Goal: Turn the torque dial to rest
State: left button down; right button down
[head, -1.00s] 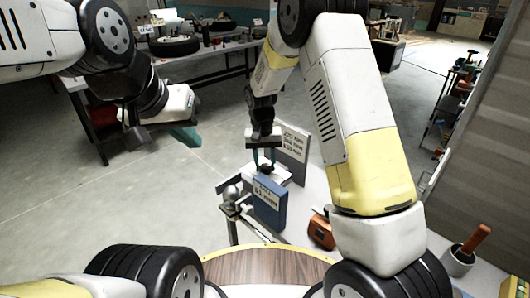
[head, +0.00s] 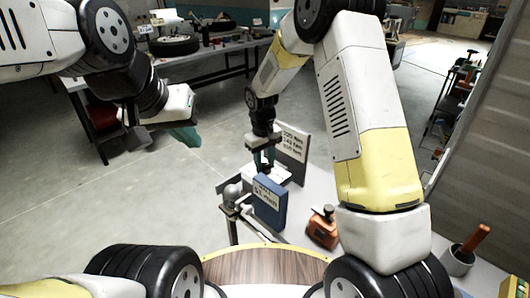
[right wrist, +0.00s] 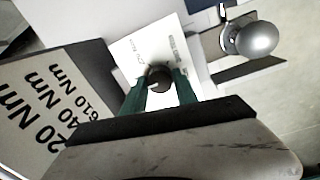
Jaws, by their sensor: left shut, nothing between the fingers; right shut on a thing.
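The torque dial (right wrist: 158,78) is a small dark round knob on a white printed plate (right wrist: 150,47), seen in the right wrist view. A small light mark shows on the knob. My right gripper (right wrist: 160,88) has its teal fingers on both sides of the dial, shut on it. In the head view my right gripper (head: 262,162) reaches down just behind a blue box, and the dial itself cannot be made out there. My left gripper (head: 187,137) is shut and empty, in the air over the floor at the left.
The blue box (head: 268,203) with a white label stands near the right gripper. A grey sign with Nm values (head: 292,147) stands behind. A metal ball-ended part (head: 231,191) is left of the box. An orange tool (head: 323,228) and a cup (head: 459,259) are to the right.

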aim_at(264, 166)
jog(key=shift+w+r, duration=0.1)
jog(key=c, duration=0.9)
grip_release()
jog(key=shift+c, duration=0.2)
jog(key=r, duration=0.7)
jog(key=shift+a, duration=0.2)
jog(key=shift+s+r, duration=0.2)
jog(key=shift+r, duration=0.15)
